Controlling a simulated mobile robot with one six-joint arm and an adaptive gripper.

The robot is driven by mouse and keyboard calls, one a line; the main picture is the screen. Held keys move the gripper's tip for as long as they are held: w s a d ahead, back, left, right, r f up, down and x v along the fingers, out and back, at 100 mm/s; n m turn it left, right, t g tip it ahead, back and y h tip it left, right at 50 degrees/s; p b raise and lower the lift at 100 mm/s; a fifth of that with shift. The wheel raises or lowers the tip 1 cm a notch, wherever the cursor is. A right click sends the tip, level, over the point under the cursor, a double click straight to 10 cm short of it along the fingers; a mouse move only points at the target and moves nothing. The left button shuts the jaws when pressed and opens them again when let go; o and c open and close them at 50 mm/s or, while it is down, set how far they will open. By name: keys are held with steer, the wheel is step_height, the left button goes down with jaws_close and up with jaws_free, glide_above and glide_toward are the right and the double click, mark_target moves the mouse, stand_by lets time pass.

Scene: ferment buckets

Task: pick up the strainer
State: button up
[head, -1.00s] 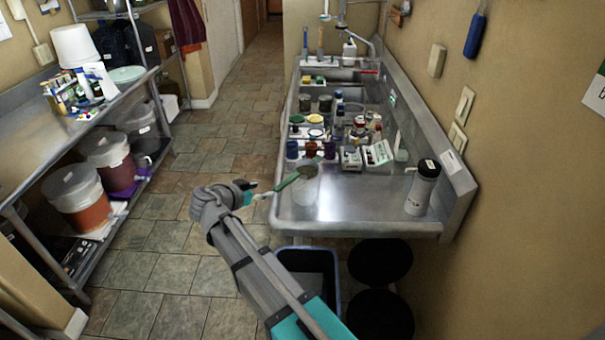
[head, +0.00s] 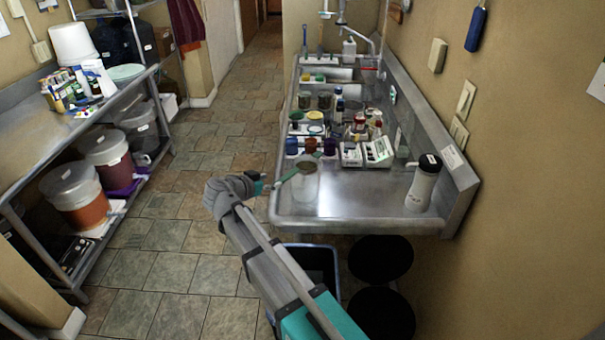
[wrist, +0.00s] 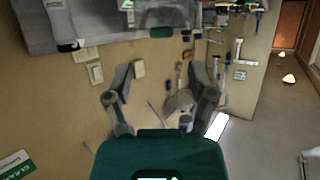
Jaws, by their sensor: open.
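The strainer (head: 305,167) has a green handle and a dark round head. My gripper (head: 264,186) is just left of the handle, at the counter's left edge. In the wrist view my gripper (wrist: 160,70) is open and empty, its fingers wide apart. The green handle end (wrist: 160,32) shows beyond and between the fingertips, apart from them.
The steel counter (head: 350,205) has bare room at its near end. Jars and bottles crowd behind the container, with small boxed devices (head: 377,151) to the right. A white bottle (head: 422,185) stands near the right backsplash. A bin (head: 315,262) and black stools (head: 381,260) are below.

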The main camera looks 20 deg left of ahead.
mark_target(285, 177)
steer(key=shift+b+x, duration=0.4)
steer(key=shift+x, duration=1.15)
steer(key=shift+a+b+x, duration=0.2)
steer(key=shift+b+x, duration=0.7)
steer(key=shift+x, duration=1.8)
jaws_close()
